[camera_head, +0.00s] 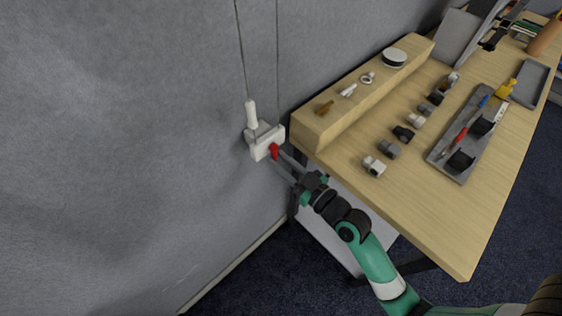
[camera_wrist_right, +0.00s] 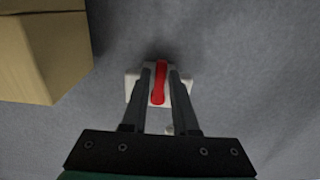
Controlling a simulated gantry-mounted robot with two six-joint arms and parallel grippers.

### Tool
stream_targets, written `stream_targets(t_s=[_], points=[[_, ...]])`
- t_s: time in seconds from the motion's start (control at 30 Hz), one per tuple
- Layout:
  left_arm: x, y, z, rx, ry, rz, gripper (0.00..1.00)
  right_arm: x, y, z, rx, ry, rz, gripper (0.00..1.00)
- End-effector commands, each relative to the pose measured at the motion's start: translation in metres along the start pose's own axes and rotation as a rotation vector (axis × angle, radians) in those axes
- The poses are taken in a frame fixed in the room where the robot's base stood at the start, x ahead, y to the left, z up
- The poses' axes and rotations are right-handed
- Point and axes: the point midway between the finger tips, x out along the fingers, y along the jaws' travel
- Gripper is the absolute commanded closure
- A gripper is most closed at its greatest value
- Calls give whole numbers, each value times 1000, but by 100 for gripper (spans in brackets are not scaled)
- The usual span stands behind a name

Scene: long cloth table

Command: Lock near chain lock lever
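The chain lock (camera_head: 265,142) is a white block on the grey wall, left of the table. Its red lever (camera_head: 274,151) is on the side facing my right arm. In the right wrist view the red lever (camera_wrist_right: 160,82) lies between my fingers, in front of the white block (camera_wrist_right: 132,88). My right gripper (camera_wrist_right: 160,72) has its fingers apart, one on each side of the lever; whether they touch it I cannot tell. The right gripper (camera_head: 282,163) also shows in the head view, reaching up-left to the lock. My left gripper is not in view.
Two thin lines run up the wall from the lock, with a white cylinder (camera_head: 251,114) on the left one. The wooden table (camera_head: 440,230) with a raised ledge (camera_head: 345,118) is close on the right. A grey tray (camera_head: 447,168) and several small fittings lie on it.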

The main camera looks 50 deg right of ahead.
Motion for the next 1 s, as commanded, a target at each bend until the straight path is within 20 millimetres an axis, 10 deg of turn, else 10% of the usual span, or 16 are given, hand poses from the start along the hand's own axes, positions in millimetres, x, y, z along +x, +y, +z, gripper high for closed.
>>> stream_targets(t_s=[0.47,1.0], points=[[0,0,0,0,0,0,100,-7,0,1,2,0,1,52],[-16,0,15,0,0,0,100,-111,1,3,2,-2,2,52]])
